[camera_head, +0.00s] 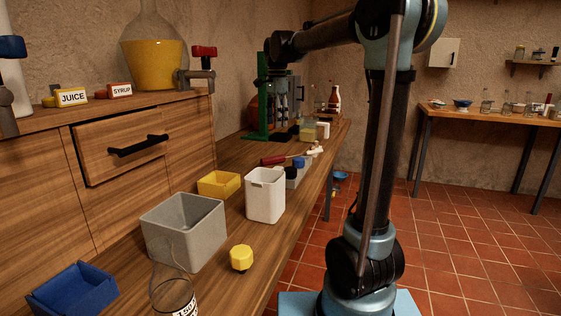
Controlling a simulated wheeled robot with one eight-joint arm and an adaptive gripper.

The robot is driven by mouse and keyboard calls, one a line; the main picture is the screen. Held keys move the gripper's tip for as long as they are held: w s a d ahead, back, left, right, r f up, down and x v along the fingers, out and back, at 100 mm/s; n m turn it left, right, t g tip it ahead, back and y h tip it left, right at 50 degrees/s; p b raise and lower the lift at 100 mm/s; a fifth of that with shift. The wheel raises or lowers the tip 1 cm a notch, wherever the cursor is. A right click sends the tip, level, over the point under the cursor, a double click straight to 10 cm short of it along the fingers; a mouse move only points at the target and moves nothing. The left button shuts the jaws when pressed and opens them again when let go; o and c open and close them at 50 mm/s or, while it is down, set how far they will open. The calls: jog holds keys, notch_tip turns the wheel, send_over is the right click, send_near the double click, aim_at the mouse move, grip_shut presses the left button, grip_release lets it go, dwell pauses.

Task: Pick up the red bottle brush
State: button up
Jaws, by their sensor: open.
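The red bottle brush (273,160) lies on the long wooden bench, past the white container. Its red handle points left and a thin pale shaft runs right toward a small white item. My gripper (283,118) hangs from my arm at the far part of the bench, in front of a green stand. It is above and beyond the brush, apart from it. It is small and dark here; its jaws are open, and I see nothing held in them.
A white container (265,198), a grey bin (183,230) and a yellow tray (219,184) stand on the bench (262,243). A yellow lid (241,258) and a clear bottle (172,290) are nearer. A green stand (264,112) is close to my gripper.

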send_over(278, 156)
jog(key=f, duration=0.9)
jog(key=shift+w+f, duration=0.25)
jog(key=shift+f, duration=0.05)
jog(key=shift+a+f, duration=0.2)
jog(key=shift+f, duration=1.15)
jog(key=shift+a+f, duration=0.15)
jog(key=shift+f, duration=1.15)
grip_shut()
